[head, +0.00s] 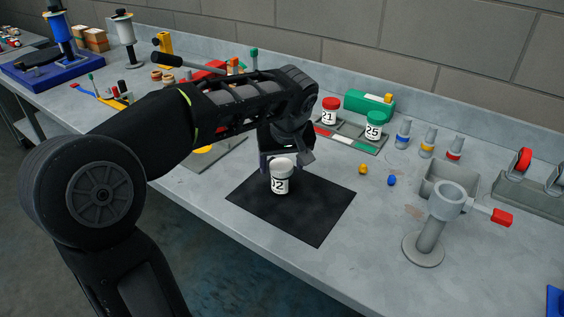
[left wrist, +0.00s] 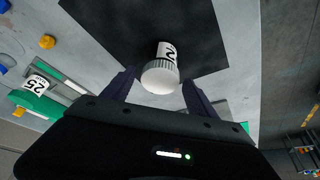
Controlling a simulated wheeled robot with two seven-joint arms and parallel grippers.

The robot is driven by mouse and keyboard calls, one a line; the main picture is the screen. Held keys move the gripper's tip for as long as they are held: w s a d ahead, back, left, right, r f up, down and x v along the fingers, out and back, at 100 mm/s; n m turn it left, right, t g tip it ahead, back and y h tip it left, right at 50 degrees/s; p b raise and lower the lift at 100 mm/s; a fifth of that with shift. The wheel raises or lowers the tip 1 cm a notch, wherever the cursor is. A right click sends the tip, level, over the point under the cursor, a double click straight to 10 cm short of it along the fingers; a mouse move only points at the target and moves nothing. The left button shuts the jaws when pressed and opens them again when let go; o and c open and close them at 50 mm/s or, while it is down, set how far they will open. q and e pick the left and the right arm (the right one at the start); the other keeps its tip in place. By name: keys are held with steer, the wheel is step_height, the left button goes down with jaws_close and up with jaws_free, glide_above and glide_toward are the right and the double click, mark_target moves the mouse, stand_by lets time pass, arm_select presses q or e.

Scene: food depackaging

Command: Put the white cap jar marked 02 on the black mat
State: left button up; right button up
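The white cap jar marked 02 (head: 280,178) appears to stand upright on the black mat (head: 308,215), near its back left part. In the left wrist view the jar's white cap (left wrist: 160,77) faces me, with the black mat (left wrist: 115,25) behind it. My left gripper (head: 287,158) is at the jar from behind and above. In the left wrist view the fingers of the left gripper (left wrist: 156,92) are spread, with a gap on each side of the cap. My right gripper is not in view.
Jar 21 with a red cap (head: 329,110) and jar 25 with a green cap (head: 374,125) stand on a grey tray behind the mat. A grey stand (head: 432,230) is farther right.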

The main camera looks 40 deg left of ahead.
arm_select(q)
steer(key=shift+o, duration=0.5)
steer(key=shift+r, duration=0.2)
steer(key=p+v, duration=0.6)
steer(key=v, duration=0.6)
